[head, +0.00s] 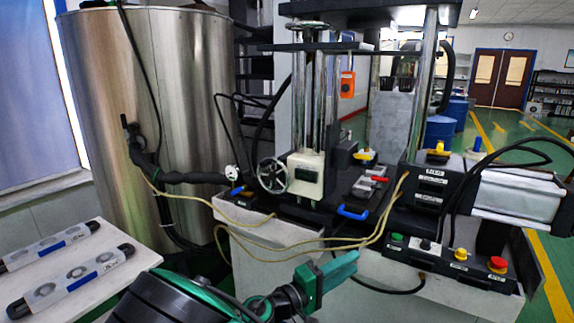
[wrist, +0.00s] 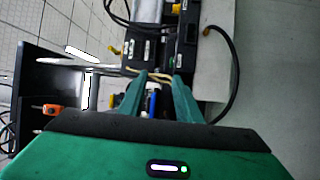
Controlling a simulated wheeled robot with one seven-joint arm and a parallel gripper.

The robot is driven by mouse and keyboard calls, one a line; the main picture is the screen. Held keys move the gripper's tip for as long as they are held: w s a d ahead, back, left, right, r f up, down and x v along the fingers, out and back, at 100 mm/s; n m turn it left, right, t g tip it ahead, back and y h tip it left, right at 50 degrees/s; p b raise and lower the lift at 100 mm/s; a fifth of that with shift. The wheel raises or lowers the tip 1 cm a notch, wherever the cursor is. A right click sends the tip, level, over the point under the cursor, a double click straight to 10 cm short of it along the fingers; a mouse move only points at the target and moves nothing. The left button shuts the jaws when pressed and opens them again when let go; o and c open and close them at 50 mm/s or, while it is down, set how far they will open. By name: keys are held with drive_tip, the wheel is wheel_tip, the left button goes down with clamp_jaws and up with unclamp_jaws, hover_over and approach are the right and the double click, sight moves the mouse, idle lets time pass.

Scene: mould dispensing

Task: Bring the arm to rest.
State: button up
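My arm reaches in from the bottom of the head view. My gripper (head: 338,272) is at its end, in front of the machine's pale base (head: 275,238). In the wrist view my gripper (wrist: 160,76) shows two green fingers with a gap between the tips. Nothing is held between them. The machine, with a handwheel (head: 272,175) and chrome columns, stands beyond the gripper. I cannot tell the exact distance between the fingers and the machine.
A white table (head: 130,262) with two flat grey-and-blue pieces is at left. A large steel tank (head: 165,80) stands behind. Yellowish cables (head: 290,247) hang across the machine's front. A control panel with a red button (head: 497,264) is at right. Open green floor lies beyond.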

drive_tip(key=s+d+f+m+g+y, duration=0.1)
drive_tip(key=s+d+m+g+y, duration=0.4)
drive_tip(key=d, duration=0.6)
drive_tip(key=s+d+f+m+g+y, duration=0.15)
drive_tip(key=s+d+g, duration=0.25)
drive_tip(key=d+g, duration=0.5)
drive_tip(key=s+d+r+m+t+y, duration=0.2)
drive_tip(key=s+r+y, duration=0.2)
drive_tip(key=s, duration=0.6)
drive_tip(key=s+d+r+m+t+y, duration=0.2)
drive_tip(key=s+y, duration=0.4)
drive_tip(key=s, duration=0.4)
wheel_tip(320, 180, up, 2)
drive_tip(key=shift+s+d+r+m, duration=0.25)
drive_tip(key=shift+d+m, duration=0.4)
drive_tip(key=shift+w+f, duration=0.25)
drive_tip(key=shift+w, duration=0.35)
